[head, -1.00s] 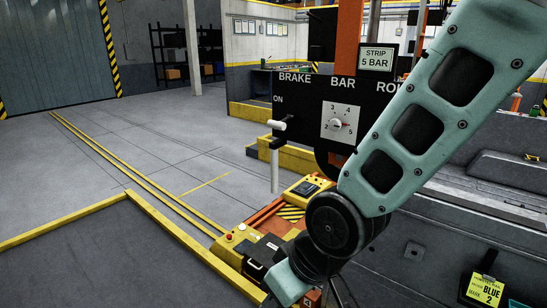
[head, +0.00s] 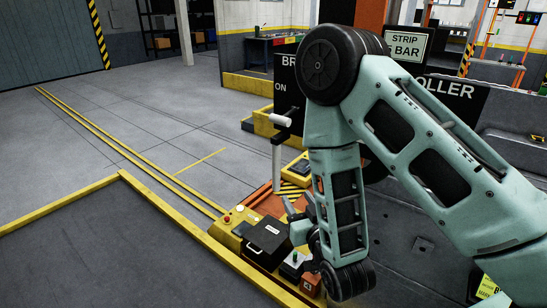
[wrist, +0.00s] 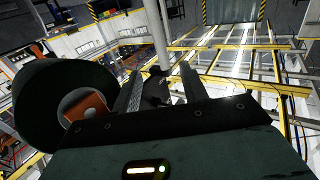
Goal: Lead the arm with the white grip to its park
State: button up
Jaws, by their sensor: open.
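The white grip (head: 281,121) sticks out sideways in the head view, at the black panel's left edge by "ON". A pale upright rod (head: 277,160) hangs below it. My gripper (head: 296,208) is below and slightly right of the rod, seen small and partly behind my own arm; a gap to the rod shows. In the wrist view my gripper (wrist: 160,88) is open, with no object clearly held between its fingers. A pale post (wrist: 157,30) lies beyond the fingertips; I cannot tell whether it is this rod. No marked park is recognisable.
The black panel (head: 284,95) is mostly hidden by my arm. Under my gripper stands an orange and yellow base with a black box (head: 268,234) and a red button (head: 227,218). A yellow-edged barrier (head: 120,174) is front left; the grey floor beyond is clear.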

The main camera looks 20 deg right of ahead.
aim_at(278, 165)
jog(key=w+p, duration=0.1)
jog(key=w, duration=0.4)
jog(key=w+p, duration=0.1)
jog(key=w, duration=0.4)
jog(key=w+p, duration=0.2)
jog(key=w, duration=0.3)
jog(key=shift+w+a+r, duration=0.2)
jog(key=shift+w+r, duration=0.05)
jog(key=shift+w, duration=0.15)
jog(key=shift+w+f, duration=0.1)
jog(key=shift+w, duration=0.75)
grip_shut()
